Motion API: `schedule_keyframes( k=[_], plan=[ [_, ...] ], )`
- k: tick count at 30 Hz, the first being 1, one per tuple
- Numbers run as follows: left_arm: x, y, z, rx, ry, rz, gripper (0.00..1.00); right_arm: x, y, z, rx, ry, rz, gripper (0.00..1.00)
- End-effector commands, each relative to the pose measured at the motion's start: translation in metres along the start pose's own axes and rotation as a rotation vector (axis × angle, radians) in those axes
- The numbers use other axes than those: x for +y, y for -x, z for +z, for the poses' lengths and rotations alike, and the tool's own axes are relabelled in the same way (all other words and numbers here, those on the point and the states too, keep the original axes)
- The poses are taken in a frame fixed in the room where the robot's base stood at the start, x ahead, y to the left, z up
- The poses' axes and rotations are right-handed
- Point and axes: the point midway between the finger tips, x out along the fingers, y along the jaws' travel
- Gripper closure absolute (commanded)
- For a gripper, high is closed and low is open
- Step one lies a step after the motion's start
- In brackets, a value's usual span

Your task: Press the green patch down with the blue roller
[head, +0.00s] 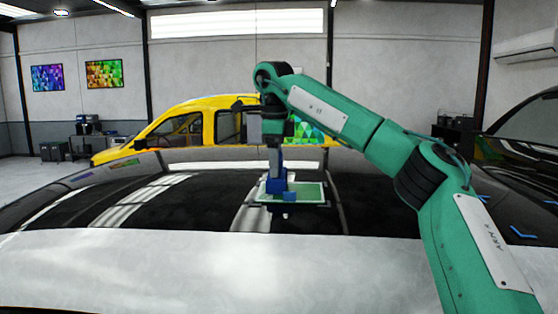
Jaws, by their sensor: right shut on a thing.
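The green patch (309,191) is a small rectangle with a pale border, lying on the dark glossy car roof near the middle of the head view. The blue roller (276,187) is upright at the left part of the patch and covers some of it. From this angle I cannot tell whether it presses on the patch or hovers just above. My right gripper (274,170) points down and is shut on the roller; its fingers are small and partly hidden. My left gripper is not in view.
The car roof (180,205) spreads wide and clear on both sides, with a pale surface (200,265) in front. A yellow car (195,125) stands behind. A dark car (525,150) with small blue marks is at the right.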

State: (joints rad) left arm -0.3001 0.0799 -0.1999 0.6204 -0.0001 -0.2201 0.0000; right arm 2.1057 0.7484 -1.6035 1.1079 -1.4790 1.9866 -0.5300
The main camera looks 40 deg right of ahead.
Motion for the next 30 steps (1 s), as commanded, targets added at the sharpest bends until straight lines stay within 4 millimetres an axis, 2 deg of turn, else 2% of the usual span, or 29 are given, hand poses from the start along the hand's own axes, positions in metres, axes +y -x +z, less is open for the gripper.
schedule_keyframes(
  k=[7,18,30],
  plan=[
    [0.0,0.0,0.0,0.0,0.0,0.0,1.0,0.0,-0.001,0.002,0.001,0.001,0.001,0.55],
    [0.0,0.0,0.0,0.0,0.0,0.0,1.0,0.0,-0.001,0.022,0.001,0.001,0.002,0.55],
    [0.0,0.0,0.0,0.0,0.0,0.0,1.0,0.0,-0.001,0.024,0.002,0.001,0.002,0.55]
  ],
)
